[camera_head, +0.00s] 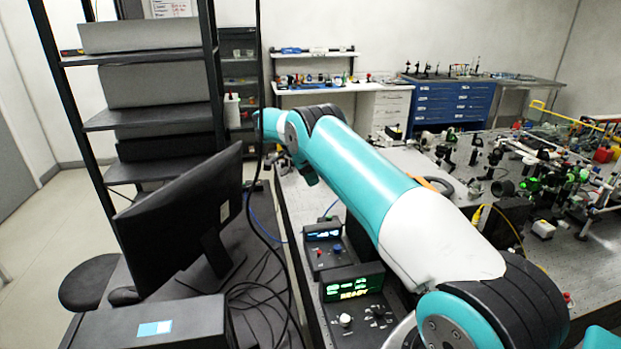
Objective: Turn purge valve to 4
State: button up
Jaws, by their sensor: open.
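I cannot pick out a purge valve or a dial marked 4. A control box with a green display (353,288) reading "READY" stands on the bench at the lower middle. A white knob (345,320) and small black controls (378,314) sit below that display. Behind it is a smaller box with a blue display (323,235) and small red and blue knobs. My teal and white arm reaches across the view from lower right to upper left, above and beside these boxes. My gripper's fingers do not show; the far end of the arm is bent away behind its links.
A black monitor (178,227) and loose cables (262,300) are at left, beside a dark shelf rack (158,121). The optical table (420,163) at right is crowded with mounts (505,188). A blue drawer cabinet (448,101) stands at the back. Floor shows at far left.

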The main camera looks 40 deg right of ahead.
jog(key=shift+w+r, duration=0.1)
dwell(0.3)
jog(key=t+y+b, duration=0.2)
jog(key=y+b, duration=0.2)
jog(key=b, duration=1.1)
send_near(329, 216)
notch_tip(329, 216, down, 9)
jog(key=p, duration=0.3)
jog(key=shift+d+p, duration=0.1)
jog(key=shift+p, duration=0.3)
grip_shut()
